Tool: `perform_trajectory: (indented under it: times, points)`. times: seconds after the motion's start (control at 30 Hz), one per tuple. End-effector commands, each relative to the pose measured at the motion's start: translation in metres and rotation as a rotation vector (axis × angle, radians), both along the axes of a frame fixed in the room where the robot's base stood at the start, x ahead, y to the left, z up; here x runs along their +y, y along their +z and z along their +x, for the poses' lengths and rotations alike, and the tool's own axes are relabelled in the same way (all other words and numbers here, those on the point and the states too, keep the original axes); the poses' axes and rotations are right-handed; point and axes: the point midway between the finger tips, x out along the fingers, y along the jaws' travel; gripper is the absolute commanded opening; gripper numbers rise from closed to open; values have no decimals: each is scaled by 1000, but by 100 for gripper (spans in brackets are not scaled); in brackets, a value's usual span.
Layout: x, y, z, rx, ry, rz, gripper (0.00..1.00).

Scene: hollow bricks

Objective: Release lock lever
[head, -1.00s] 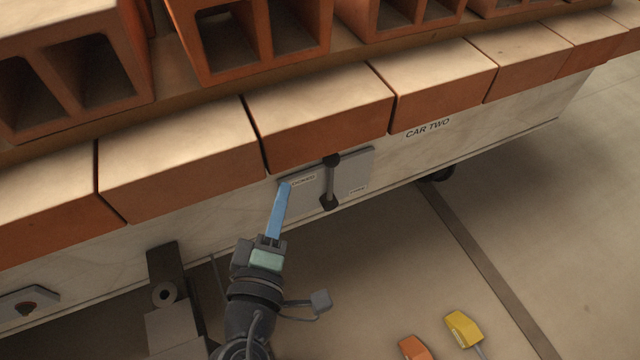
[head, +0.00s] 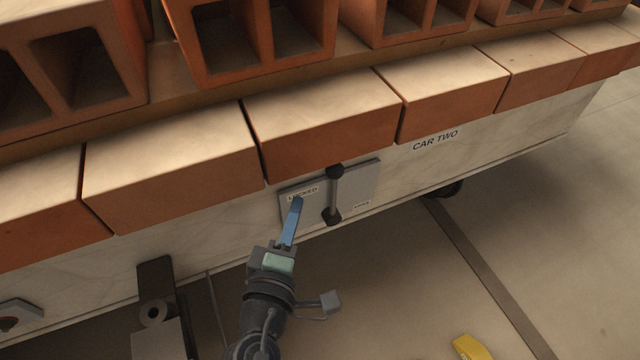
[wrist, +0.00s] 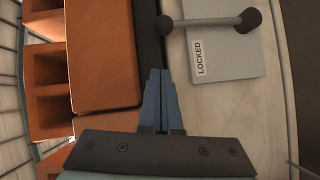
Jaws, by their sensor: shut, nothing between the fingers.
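The lock lever (head: 334,195) is a thin grey bar with a black knob at each end, on a light grey plate (head: 359,186) on the side of the car. It stands nearly upright between a LOCKED label on the left and a smaller, blurred label (head: 362,205) on the right. My gripper (head: 297,200) has blue fingers, shut and empty, left of the lever and overlapping the plate's left part in the head view. In the wrist view the fingertips (wrist: 158,72) are apart from the lever (wrist: 210,22), beside the LOCKED label (wrist: 198,58). Contact with the plate cannot be told.
Solid-looking orange bricks (head: 320,108) overhang the plate along the car's edge, with hollow bricks (head: 262,40) behind. A bracket (head: 156,290) stands at lower left. A yellow object (head: 471,347) is at the bottom edge.

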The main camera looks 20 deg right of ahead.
Motion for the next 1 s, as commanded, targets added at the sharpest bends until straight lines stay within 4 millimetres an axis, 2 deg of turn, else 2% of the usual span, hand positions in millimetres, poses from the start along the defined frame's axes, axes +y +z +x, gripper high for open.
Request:
perform_trajectory:
  times: [0.1, 0.27, 0.4, 0.5, 1.0]
  points:
    - [-15, -4, 22, -4, -3, 0, 0]
    - [-32, -8, 45, -1, -4, -1, 0]
    - [-52, -11, 48, -2, -3, 0, 0]
    - [-60, -13, 50, -1, -2, 0, 0]
    - [-65, -12, 51, 0, -1, 2, 0]
